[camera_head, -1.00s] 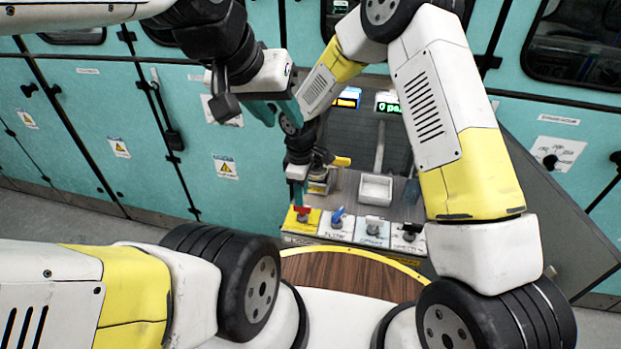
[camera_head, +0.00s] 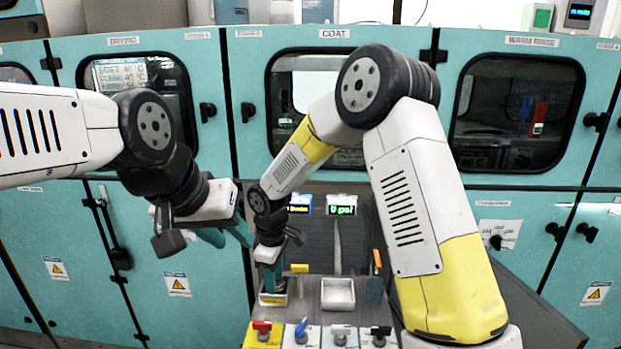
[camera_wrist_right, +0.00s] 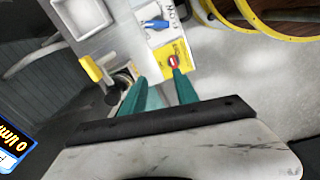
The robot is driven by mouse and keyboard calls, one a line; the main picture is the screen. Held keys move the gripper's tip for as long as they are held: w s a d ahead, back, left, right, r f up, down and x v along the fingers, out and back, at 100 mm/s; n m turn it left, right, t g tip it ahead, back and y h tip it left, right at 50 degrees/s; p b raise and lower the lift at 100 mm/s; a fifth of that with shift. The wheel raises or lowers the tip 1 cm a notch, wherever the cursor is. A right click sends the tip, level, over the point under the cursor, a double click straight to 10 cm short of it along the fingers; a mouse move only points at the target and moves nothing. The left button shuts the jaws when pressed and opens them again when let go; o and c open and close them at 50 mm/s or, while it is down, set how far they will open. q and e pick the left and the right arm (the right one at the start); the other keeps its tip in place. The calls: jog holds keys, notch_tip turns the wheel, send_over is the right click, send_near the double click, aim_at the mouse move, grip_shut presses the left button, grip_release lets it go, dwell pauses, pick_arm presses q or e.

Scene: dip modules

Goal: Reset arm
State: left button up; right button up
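My right gripper (camera_head: 268,290) hangs just above the front panel, behind the red knob (camera_head: 262,326). In the right wrist view my right gripper (camera_wrist_right: 160,80) has its two teal fingers apart with nothing between them. There the red knob (camera_wrist_right: 173,62) lies close to the tip of the right-hand finger; whether they touch cannot be told. My left gripper (camera_head: 227,238) hangs in the air left of the right one, teal fingers apart and empty.
Behind are a white basin (camera_head: 338,293), a yellow handle (camera_head: 299,268) and a lit green display (camera_head: 342,210). Teal cabinets (camera_head: 508,118) close off the back.

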jog(key=s+d+r+m+t, duration=0.1)
jog(key=s+d+r+m, duration=0.15)
jog(key=d+r, duration=0.55)
jog(key=s+d+r+m+t, duration=0.1)
jog(key=d+r+m, duration=0.3)
jog(key=d+r, duration=0.45)
jog(key=s+d+r+m+t+y, duration=0.1)
jog(key=s+d+r+m, duration=0.3)
jog(key=s, duration=0.3)
jog(key=s+d+r+m+t+y, duration=0.1)
jog(key=s+d+r+m, duration=0.3)
jog(key=s, duration=0.4)
jog(key=shift+d+r+t, duration=0.35)
jog(key=shift+r+t, duration=0.15)
jog(key=shift+t, duration=0.2)
